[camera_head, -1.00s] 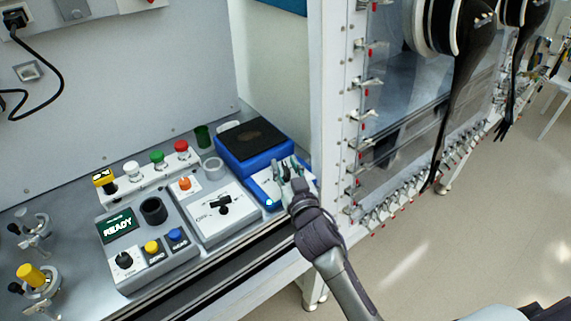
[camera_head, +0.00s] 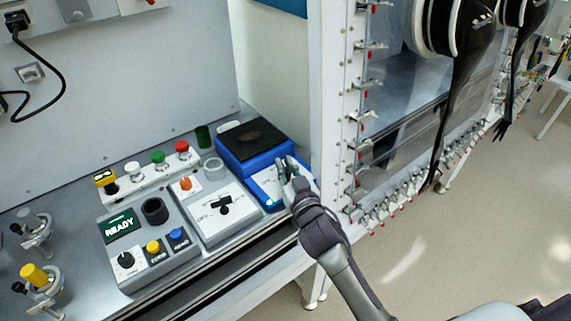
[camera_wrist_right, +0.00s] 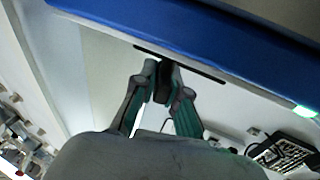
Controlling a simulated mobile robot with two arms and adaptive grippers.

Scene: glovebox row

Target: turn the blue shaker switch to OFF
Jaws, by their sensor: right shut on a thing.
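The blue shaker (camera_head: 238,150) with a dark top stands at the back right of the bench. Its sloped front panel (camera_head: 264,182) is white, with a lit cyan light at its lower left corner. My right gripper (camera_head: 284,168) is at the right part of this panel. In the right wrist view the fingertips (camera_wrist_right: 163,70) are shut on a small dark switch lever (camera_wrist_right: 163,84) at a dark slot in the white panel. The fingers hide most of the switch and its labels in the head view. My left gripper is not in view.
Left of the shaker is a grey box with a black knob (camera_head: 224,204). Further left is a box with a READY display (camera_head: 119,227). A white frame post (camera_head: 328,100) stands close to the right of the shaker.

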